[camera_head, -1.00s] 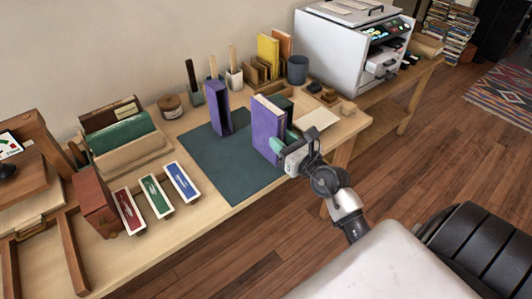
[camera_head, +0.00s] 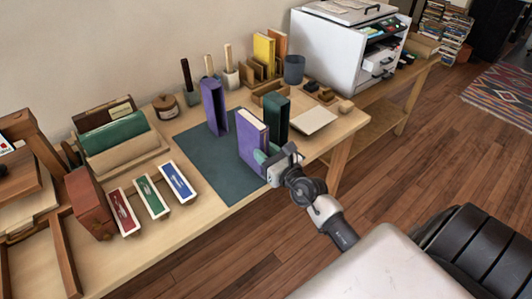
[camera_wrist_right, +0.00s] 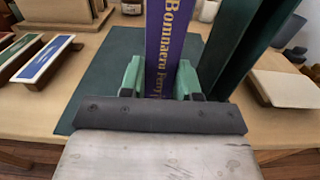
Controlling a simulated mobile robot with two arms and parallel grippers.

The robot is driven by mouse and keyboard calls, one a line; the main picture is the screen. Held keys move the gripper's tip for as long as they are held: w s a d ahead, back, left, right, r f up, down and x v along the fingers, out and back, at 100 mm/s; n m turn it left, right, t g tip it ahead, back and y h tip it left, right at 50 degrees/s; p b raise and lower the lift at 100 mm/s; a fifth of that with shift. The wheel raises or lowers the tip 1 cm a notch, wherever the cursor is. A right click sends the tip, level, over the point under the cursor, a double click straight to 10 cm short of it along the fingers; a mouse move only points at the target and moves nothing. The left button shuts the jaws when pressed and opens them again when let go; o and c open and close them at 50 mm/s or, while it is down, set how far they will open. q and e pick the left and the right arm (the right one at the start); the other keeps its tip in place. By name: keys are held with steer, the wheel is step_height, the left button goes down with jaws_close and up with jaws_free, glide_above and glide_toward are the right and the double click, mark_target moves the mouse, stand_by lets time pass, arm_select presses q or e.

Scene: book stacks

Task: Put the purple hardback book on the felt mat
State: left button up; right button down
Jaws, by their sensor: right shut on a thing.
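The purple hardback book (camera_head: 252,138) stands upright over the right part of the dark green felt mat (camera_head: 203,160). My right gripper (camera_head: 264,158) is shut on its spine edge. In the right wrist view the purple spine (camera_wrist_right: 165,45) with gold lettering sits between the green fingertips of my right gripper (camera_wrist_right: 160,80). I cannot tell whether the book's lower edge touches the mat. A purple upright stand or slipcase (camera_head: 215,107) is on the mat's back part. My left gripper is not in view.
A dark green upright piece (camera_head: 276,117) stands close right of the book. A pale flat pad (camera_head: 315,121) lies further right. Red, green and blue labelled blocks (camera_head: 152,197) lie left of the mat. A white machine (camera_head: 340,50) stands at the back right. The mat's front left is clear.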

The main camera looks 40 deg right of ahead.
steer(key=c, duration=0.8)
jaws_free()
steer(key=shift+f, duration=0.1)
steer(key=s+b, duration=0.1)
steer(key=s, duration=1.1)
steer(key=shift+d+b, duration=0.35)
steer(key=shift+d, duration=0.1)
